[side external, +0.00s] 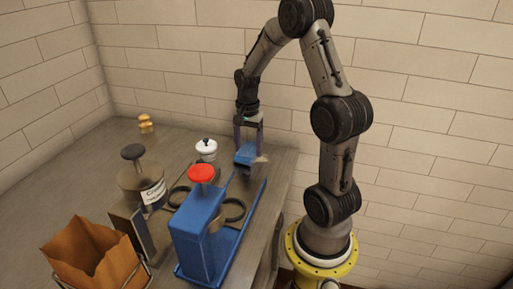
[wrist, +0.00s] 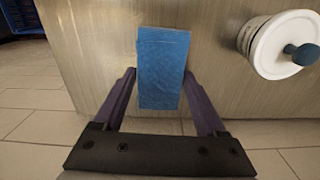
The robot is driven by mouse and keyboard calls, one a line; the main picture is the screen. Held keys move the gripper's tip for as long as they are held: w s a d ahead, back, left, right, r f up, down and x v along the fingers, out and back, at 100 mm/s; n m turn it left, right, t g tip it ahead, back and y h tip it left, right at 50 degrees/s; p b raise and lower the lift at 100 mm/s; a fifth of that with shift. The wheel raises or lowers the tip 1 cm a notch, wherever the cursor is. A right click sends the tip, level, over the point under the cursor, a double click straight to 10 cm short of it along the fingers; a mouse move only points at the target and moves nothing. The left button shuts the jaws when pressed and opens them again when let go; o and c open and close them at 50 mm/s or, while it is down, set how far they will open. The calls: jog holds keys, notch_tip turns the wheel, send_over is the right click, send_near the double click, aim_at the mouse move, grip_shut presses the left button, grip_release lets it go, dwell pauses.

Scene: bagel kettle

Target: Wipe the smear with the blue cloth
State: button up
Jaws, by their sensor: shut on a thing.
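The blue cloth (side external: 245,156) is a folded rectangular pad between the fingers of my gripper (side external: 249,147), low over the back right part of the metal table. In the wrist view the cloth (wrist: 163,68) sits between the two purple fingers of my gripper (wrist: 160,75), which are shut on its sides. I cannot tell whether the cloth touches the table. A small pale patch (side external: 262,159) shows just right of the cloth in the side view; it may be the smear. No smear is clear in the wrist view.
A white lidded jar (side external: 206,152) stands left of the cloth and also shows in the wrist view (wrist: 262,42). A blue box with a red knob (side external: 200,220) stands nearer the camera. A labelled canister (side external: 140,185) and a brown paper bag (side external: 92,260) are further left. The table edge is close by.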

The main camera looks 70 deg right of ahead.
aim_at(271, 160)
jog(key=shift+w, duration=1.6)
jog(key=shift+s, duration=5.25)
jog(key=shift+s+r, duration=0.1)
notch_tip(271, 160, up, 8)
